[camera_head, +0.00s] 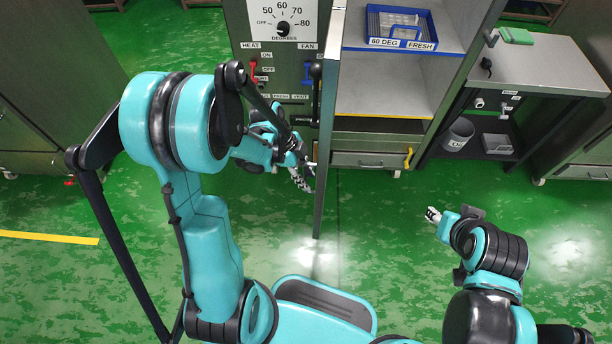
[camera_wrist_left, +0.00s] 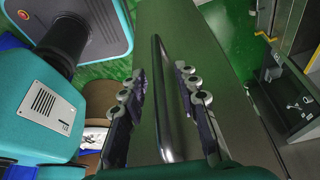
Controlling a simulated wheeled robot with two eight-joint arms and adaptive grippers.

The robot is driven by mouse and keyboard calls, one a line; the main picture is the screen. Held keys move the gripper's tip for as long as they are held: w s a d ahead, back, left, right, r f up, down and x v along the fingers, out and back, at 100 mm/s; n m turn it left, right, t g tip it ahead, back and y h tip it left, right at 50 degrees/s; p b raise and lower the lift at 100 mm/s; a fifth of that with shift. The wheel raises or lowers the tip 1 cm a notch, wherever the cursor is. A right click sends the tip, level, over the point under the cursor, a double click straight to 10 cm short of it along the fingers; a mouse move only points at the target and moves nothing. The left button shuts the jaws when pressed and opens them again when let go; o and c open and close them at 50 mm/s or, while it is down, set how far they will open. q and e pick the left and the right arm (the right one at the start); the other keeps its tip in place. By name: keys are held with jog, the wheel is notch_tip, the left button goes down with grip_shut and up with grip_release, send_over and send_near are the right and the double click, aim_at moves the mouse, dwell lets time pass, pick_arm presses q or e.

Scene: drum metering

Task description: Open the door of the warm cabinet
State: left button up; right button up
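The warm cabinet (camera_head: 385,85) stands ahead with its inside showing. Its door (camera_head: 326,150) is swung out toward me and shows nearly edge-on in the head view. In the left wrist view, the door's flat face (camera_wrist_left: 185,30) carries a long upright bar handle (camera_wrist_left: 160,75). My left gripper (camera_head: 303,178) is at the left side of the door. In the left wrist view my left gripper (camera_wrist_left: 162,95) has its fingers apart, one on each side of the bar, with gaps visible. My right gripper (camera_head: 433,215) is away from the cabinet, over the floor; its finger opening is too small to tell.
A dial panel (camera_head: 284,22) with switches is left of the door. A blue tray (camera_head: 400,28) labelled "60 DEG FRESH" sits on the cabinet's upper shelf, with a drawer (camera_head: 370,160) below. A grey bench (camera_head: 540,66) stands at right. Green floor in front is clear.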

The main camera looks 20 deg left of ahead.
pick_arm(q)
jog(key=shift+r, duration=0.1)
jog(key=v, duration=1.1)
jog(key=shift+a+r, duration=0.25)
jog(key=shift+r, duration=0.1)
